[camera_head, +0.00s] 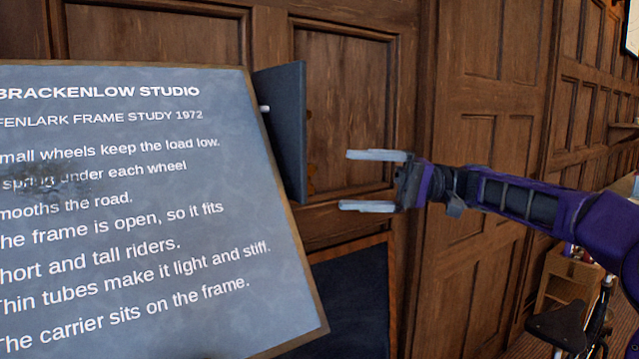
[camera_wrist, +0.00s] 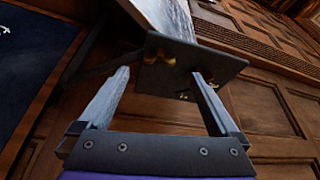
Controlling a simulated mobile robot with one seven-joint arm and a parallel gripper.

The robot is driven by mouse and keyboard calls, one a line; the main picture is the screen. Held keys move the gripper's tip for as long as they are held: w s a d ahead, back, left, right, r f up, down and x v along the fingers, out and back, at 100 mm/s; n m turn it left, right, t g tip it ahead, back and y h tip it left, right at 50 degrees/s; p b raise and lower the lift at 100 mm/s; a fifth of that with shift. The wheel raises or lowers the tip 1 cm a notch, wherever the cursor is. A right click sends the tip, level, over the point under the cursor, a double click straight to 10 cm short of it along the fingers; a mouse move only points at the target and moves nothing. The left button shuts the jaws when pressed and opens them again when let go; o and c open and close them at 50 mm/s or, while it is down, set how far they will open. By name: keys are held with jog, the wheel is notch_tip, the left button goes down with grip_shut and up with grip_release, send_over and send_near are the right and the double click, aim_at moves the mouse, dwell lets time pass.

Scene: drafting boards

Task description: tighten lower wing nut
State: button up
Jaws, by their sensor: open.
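A dark plate (camera_head: 284,130) stands edge-on behind the right side of the lettered board (camera_head: 130,210). Two small brass wing nuts show at its right side, an upper one (camera_head: 309,116) and a lower one (camera_head: 311,187), both partly hidden by the plate. My gripper (camera_head: 374,182) is open and empty to the right of them, its fingers pointing left, one above the other. In the wrist view the plate (camera_wrist: 215,62) lies ahead of my open gripper (camera_wrist: 160,72). Brass parts (camera_wrist: 160,57) show between the fingertips; which nut they belong to is hard to tell.
Wood panelling (camera_head: 490,150) stands close behind the plate and gripper. A dark blue panel with a wooden edge (camera_head: 350,310) is below. At the lower right are a dark seat (camera_head: 556,331) and a small wooden cabinet (camera_head: 570,280). Open space lies between fingertips and plate.

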aim_at(315, 179)
jog(key=x, duration=0.7)
jog(key=c, duration=1.4)
jog(key=shift+o, duration=0.2)
